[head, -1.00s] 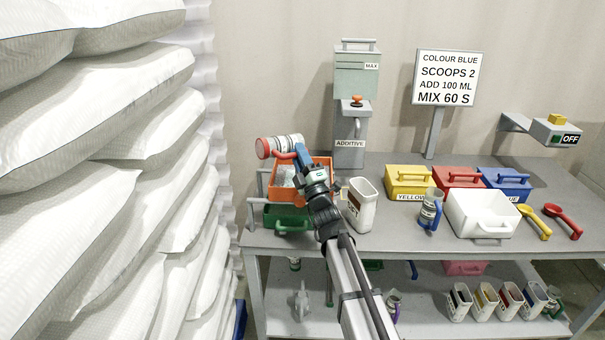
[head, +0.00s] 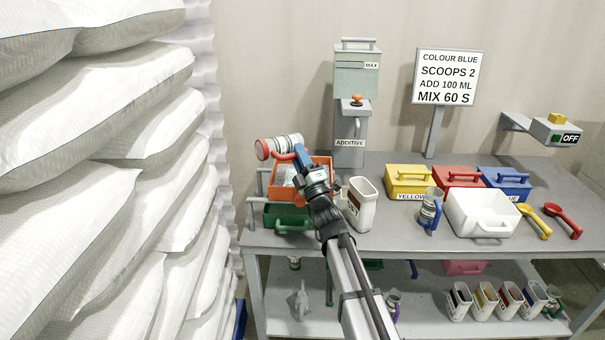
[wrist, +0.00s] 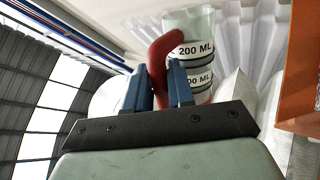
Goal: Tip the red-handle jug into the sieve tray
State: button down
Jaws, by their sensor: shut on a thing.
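The red-handle jug (head: 280,147) lies tipped on its side in the air, above the back left of the orange sieve tray (head: 291,197). Its red end points left. My gripper (head: 300,153) has blue fingers and is shut on the jug's red handle. In the wrist view the red handle (wrist: 160,62) sits between the fingers (wrist: 158,88), and the jug (wrist: 195,50) shows 200 ML bands. The tray holds pale grey material, partly hidden by my gripper. No stream from the jug can be made out.
A green tray (head: 287,218) is under the sieve tray. A white container (head: 362,204) stands close to its right. The additive dispenser (head: 350,130) stands behind. Coloured boxes, a blue-handled jug (head: 430,210) and a white bin (head: 481,214) fill the right. White sacks (head: 90,150) are stacked left.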

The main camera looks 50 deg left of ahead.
jog(key=shift+s+f+n+g, duration=0.15)
jog(key=shift+n+g, duration=0.45)
jog(key=shift+n, duration=0.3)
jog(key=shift+n, duration=0.3)
